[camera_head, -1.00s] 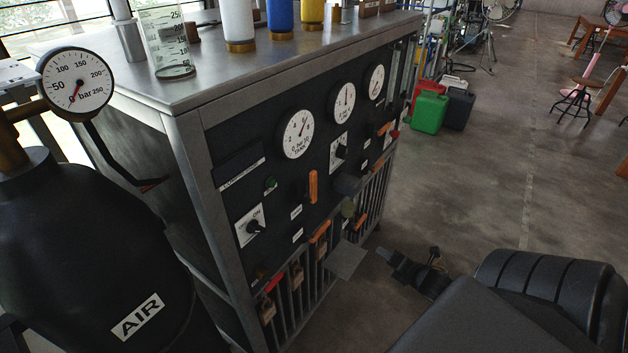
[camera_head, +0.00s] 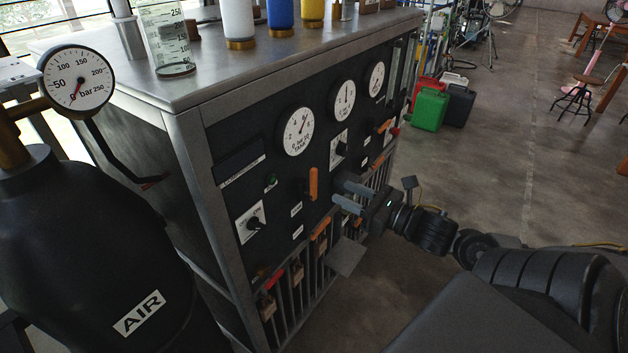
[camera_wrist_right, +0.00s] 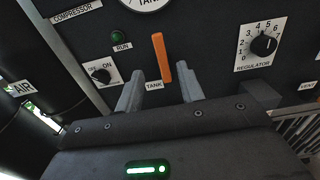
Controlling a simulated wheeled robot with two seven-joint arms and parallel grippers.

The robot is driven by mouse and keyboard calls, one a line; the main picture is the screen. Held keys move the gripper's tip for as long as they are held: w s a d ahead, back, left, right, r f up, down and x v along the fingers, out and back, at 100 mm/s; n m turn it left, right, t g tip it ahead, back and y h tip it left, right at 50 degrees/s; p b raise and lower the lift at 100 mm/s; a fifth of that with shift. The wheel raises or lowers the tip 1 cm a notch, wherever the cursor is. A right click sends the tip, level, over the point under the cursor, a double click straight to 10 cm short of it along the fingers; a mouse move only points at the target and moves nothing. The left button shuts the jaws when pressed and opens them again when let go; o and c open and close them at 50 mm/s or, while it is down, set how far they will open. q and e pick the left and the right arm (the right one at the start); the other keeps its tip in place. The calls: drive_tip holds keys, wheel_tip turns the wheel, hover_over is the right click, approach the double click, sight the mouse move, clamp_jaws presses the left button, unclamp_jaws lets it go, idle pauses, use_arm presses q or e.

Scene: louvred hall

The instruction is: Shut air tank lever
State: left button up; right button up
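The air tank lever is an orange handle (camera_head: 313,184) standing upright on the dark front panel, below the tank gauge (camera_head: 296,131). In the right wrist view the lever (camera_wrist_right: 162,57) stands above a label reading TANK (camera_wrist_right: 154,86). My right gripper (camera_head: 349,196) is open and empty, just right of the lever in the head view, its fingers pointing at the panel. In the right wrist view its two fingers (camera_wrist_right: 161,76) lie either side of the lever's lower end, apparently short of it and not touching. My left gripper is not in view.
A compressor switch (camera_head: 252,222) and green run lamp (camera_head: 271,183) sit left of the lever. The regulator knob (camera_head: 339,149) is up and right. More orange handles (camera_head: 322,228) line the panel's lower part. A black AIR cylinder (camera_head: 85,245) stands at left.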

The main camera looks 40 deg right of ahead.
sight(316, 180)
drive_tip(key=b+x, duration=0.2)
drive_tip(key=x, duration=0.5)
drive_tip(key=shift+w, duration=0.15)
drive_tip(key=shift+w+f, duration=0.1)
drive_tip(key=shift+w, duration=0.2)
drive_tip(key=shift+w+a, duration=0.1)
drive_tip(key=shift+w, duration=0.1)
drive_tip(key=shift+w+a, duration=0.1)
drive_tip(key=shift+w, duration=0.1)
clamp_jaws()
idle(0.8)
